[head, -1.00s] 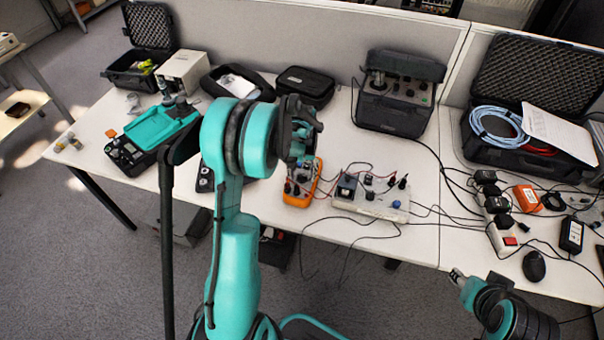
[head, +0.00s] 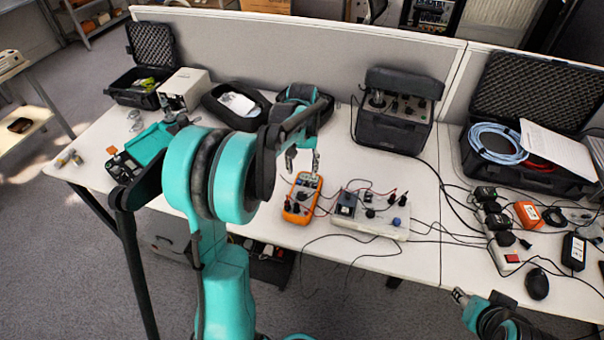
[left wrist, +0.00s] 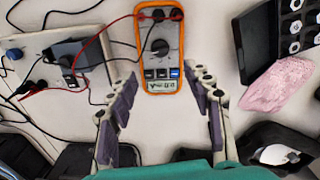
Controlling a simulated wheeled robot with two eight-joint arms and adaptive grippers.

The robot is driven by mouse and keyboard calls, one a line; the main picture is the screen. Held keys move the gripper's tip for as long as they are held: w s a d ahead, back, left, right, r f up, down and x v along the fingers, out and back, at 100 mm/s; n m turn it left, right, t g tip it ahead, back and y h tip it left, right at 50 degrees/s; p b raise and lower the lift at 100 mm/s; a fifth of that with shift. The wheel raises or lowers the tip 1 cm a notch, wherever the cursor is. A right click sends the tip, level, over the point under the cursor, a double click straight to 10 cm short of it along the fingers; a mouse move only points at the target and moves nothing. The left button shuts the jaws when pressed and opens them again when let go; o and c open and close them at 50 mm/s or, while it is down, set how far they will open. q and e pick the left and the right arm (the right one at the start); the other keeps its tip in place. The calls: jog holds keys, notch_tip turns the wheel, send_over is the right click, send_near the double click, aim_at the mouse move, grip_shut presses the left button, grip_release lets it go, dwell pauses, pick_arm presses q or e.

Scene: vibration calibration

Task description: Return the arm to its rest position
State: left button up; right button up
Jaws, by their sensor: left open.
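My left arm reaches over the table from the left in the head view. Its gripper (head: 303,162) points down above the white tabletop, just behind the orange multimeter (head: 301,198). In the left wrist view the two fingers stand wide apart, with nothing between them, and my left gripper (left wrist: 161,82) is open. The orange multimeter (left wrist: 160,48) lies beyond the fingertips there, with leads plugged in. My right gripper (head: 461,297) shows at the lower right, off the table's front edge. It is too small to tell whether it is open or shut.
A white terminal box (head: 370,222) with cables stands right of the multimeter. A dark calibrator case (head: 395,125) stands behind. A power strip (head: 505,245) and an open case (head: 530,165) are at right. A pink cloth (left wrist: 278,84) shows in the left wrist view.

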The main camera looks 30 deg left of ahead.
dwell(0.5)
pick_arm(q)
jog(key=s+d+r+m+t, duration=0.2)
jog(key=s+d+r+t, duration=0.1)
jog(key=s+d+r, duration=0.5)
jog(key=s+d+f+m+t, duration=0.2)
jog(key=s+d+t, duration=0.2)
jog(key=s+d, duration=0.3)
jog(key=s, duration=0.3)
jog(key=shift+s+d+f+m, duration=0.15)
jog(key=shift+s+m, duration=0.15)
jog(key=shift+s, duration=0.1)
dwell(0.7)
